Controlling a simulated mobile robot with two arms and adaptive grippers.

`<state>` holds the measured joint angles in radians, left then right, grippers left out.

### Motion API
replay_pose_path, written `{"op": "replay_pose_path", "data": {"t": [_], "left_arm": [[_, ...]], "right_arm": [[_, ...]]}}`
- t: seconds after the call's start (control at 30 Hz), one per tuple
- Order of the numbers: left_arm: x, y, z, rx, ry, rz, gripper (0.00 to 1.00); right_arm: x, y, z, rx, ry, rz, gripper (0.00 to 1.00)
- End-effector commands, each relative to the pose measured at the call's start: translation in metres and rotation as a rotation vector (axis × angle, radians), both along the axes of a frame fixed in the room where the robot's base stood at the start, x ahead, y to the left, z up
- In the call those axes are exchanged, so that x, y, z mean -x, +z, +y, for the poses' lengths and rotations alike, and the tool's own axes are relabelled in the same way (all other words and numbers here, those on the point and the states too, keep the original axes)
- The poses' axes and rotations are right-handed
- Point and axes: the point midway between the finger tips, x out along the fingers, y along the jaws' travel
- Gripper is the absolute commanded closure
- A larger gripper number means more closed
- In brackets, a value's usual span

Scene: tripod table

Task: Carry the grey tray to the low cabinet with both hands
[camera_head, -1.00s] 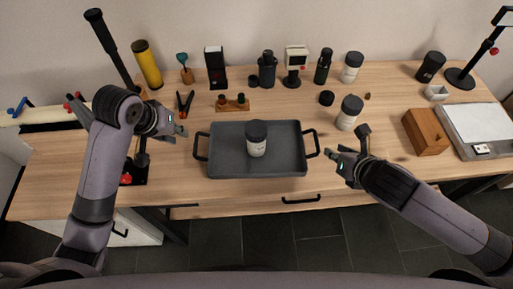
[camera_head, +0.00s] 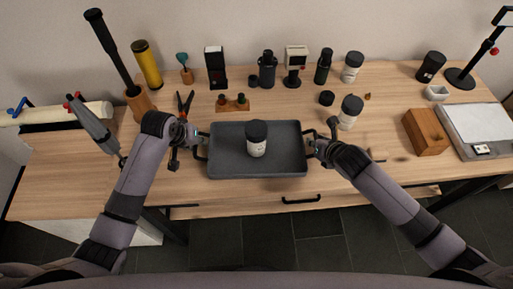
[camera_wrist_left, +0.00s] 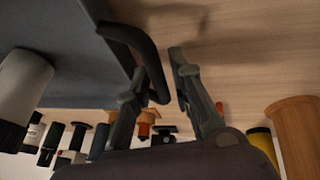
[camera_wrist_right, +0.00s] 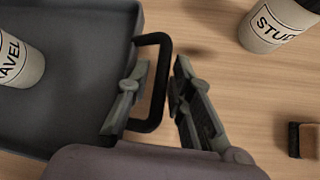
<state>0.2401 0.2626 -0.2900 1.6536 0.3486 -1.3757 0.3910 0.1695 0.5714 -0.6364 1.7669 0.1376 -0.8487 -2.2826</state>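The grey tray (camera_head: 225,165) lies flat on the wooden table, with a black handle at each short side. A white jar with a dark lid (camera_head: 257,140) stands on it; its label partly reads "AVEL" in the right wrist view (camera_wrist_right: 15,58). My left gripper (camera_head: 194,139) is at the tray's left handle (camera_wrist_left: 134,42); its open fingers (camera_wrist_left: 156,75) lie either side of the bar. My right gripper (camera_head: 318,142) is at the right handle (camera_wrist_right: 161,85); its open fingers (camera_wrist_right: 158,82) straddle the bar, one inside the loop. The low cabinet cannot be made out.
A labelled jar (camera_head: 350,112) stands just beyond the right handle, and a wooden box (camera_head: 426,132) farther right. A small wooden holder (camera_head: 232,105) and pliers (camera_head: 184,103) are behind the tray. Bottles line the back. A drawer handle (camera_head: 301,199) is below the front edge.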

Motion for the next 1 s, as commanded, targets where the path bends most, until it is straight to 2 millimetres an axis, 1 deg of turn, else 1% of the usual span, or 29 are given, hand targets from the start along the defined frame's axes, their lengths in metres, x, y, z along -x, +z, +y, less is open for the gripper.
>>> {"op": "replay_pose_path", "data": {"t": [0.2,0.5,1.0], "left_arm": [[-0.0001,0.0002,-0.0002,0.000,0.000,0.000,0.79],[0.0000,0.0003,-0.0001,0.000,0.000,0.000,0.99],[0.0000,0.0005,0.0000,0.000,-0.001,0.000,1.00]], "right_arm": [[-0.0001,0.0003,0.0001,0.000,0.000,-0.001,0.79],[0.0001,0.0004,0.0001,0.000,0.000,0.000,0.99],[0.0002,0.0004,0.0002,0.000,0.001,0.000,1.00]]}}
